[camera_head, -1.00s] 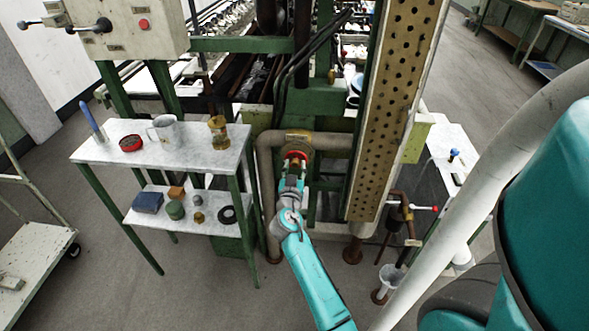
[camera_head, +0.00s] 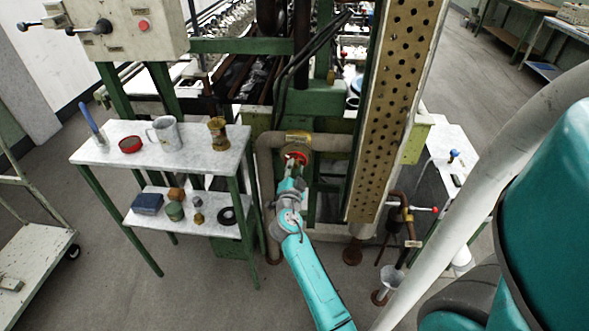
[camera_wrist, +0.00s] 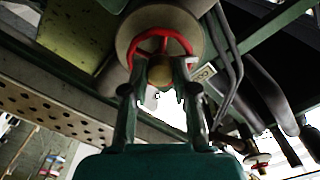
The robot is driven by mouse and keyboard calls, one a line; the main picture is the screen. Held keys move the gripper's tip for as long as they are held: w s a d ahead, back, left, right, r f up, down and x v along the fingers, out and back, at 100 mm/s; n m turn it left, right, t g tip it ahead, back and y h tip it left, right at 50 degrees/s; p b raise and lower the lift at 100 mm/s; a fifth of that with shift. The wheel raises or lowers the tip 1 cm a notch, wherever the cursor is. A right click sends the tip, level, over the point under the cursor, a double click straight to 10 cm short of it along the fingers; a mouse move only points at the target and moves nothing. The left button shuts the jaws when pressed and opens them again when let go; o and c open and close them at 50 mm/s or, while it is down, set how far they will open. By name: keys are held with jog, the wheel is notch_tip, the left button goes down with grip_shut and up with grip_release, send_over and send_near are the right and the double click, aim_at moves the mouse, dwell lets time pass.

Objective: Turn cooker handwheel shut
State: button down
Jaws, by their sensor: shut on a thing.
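The red cooker handwheel (camera_head: 296,155) sits on the pipe fitting below the green machine frame, in the middle of the head view. In the wrist view the red wheel (camera_wrist: 163,36) stands in front of a round pale flange, with a brass-coloured hub (camera_wrist: 160,73) below its rim. My gripper (camera_wrist: 161,64) is shut on the handwheel, its two fingers reaching up to the lower rim on either side of the hub. In the head view my gripper (camera_head: 294,169) partly hides the wheel. The exact finger contact is too small to tell.
A marble-topped green table (camera_head: 190,149) with a mug (camera_head: 165,134), a brass cup (camera_head: 218,133) and other items stands left of my arm. A perforated column (camera_head: 385,120) rises close on the right. A red-tipped valve lever (camera_head: 425,209) is farther right.

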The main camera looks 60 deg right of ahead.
jog(key=m, duration=0.5)
jog(key=shift+m, duration=0.3)
jog(key=m, duration=0.5)
jog(key=c, duration=1)
grip_release()
jog(key=shift+c, duration=0.2)
jog(key=shift+a, duration=0.1)
jog(key=v, duration=0.6)
jog(key=shift+s+a, duration=0.2)
jog(key=shift+a, duration=0.1)
jog(key=shift+a, duration=0.1)
